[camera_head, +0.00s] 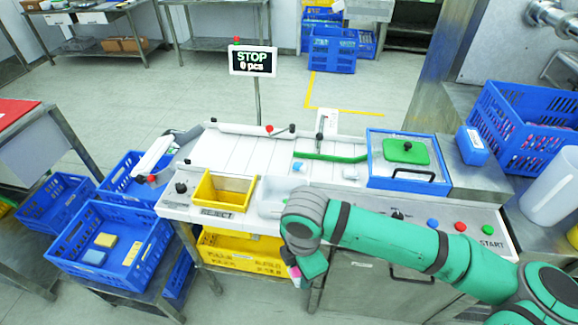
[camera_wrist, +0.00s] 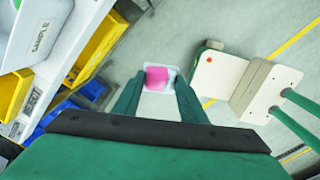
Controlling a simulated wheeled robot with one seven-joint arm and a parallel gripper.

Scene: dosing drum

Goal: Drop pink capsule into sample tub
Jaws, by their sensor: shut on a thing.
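The pink capsule (camera_wrist: 157,76) has a pink part and a whitish clear part. It is held between the two fingertips of my gripper (camera_wrist: 156,88) in the wrist view. In the wrist view a white labelled tub wall (camera_wrist: 38,40) is at the upper left, apart from the capsule.
The yellow reject bin (camera_head: 224,188) stands left of the tub. A yellow crate (camera_head: 243,262) is below the machine. Blue crates (camera_head: 108,243) stand at the left, one with a yellow and a blue block.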

